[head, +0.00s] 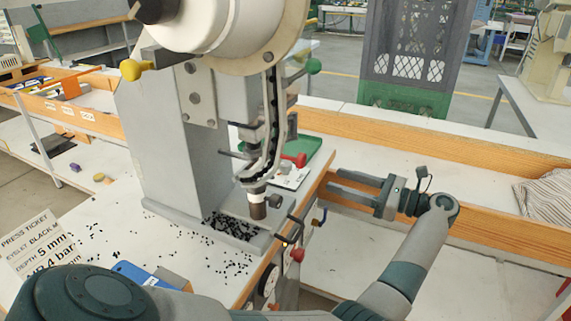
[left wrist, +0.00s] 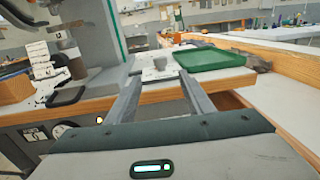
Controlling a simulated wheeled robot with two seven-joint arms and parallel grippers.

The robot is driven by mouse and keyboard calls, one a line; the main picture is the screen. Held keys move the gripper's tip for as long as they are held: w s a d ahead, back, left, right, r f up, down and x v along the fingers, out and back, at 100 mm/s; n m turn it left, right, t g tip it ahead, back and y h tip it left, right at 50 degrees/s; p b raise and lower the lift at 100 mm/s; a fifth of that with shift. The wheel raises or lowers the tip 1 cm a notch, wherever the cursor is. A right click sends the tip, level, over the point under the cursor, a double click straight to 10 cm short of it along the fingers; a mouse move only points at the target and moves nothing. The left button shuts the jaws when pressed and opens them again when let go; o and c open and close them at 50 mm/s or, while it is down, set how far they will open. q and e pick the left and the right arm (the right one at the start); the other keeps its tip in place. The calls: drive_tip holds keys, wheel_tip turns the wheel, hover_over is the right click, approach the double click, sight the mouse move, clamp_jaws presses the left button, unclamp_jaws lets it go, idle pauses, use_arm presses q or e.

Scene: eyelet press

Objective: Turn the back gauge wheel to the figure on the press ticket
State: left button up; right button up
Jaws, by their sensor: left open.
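The press ticket (head: 38,245) lies at the left of the head view. I read "DEPTH 5 mm"; its lower lines are partly hidden by my arm. The grey eyelet press (head: 180,130) stands on the white bench. A white plate (head: 288,177) lies on the bench beside the press, near a red-ended lever. In the left wrist view a small grey round part stands on a white plate (left wrist: 152,74); I cannot tell if it is the back gauge wheel. My left gripper (head: 333,183) is open and empty, right of the bench edge, fingers toward it. My right gripper is out of view.
A green tray (head: 308,147) lies behind the white plate. Loose black eyelets (head: 232,228) lie around the press foot. Levers and a red knob (head: 297,255) stick out at the bench front. A wooden rail (head: 450,145) runs behind my arm.

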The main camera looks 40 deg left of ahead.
use_arm(q)
drive_tip(key=a, duration=0.1)
drive_tip(key=p, duration=0.2)
approach(291, 166)
drive_tip(key=p+x, duration=0.3)
drive_tip(key=x, duration=0.8)
drive_tip(key=shift+a, duration=0.4)
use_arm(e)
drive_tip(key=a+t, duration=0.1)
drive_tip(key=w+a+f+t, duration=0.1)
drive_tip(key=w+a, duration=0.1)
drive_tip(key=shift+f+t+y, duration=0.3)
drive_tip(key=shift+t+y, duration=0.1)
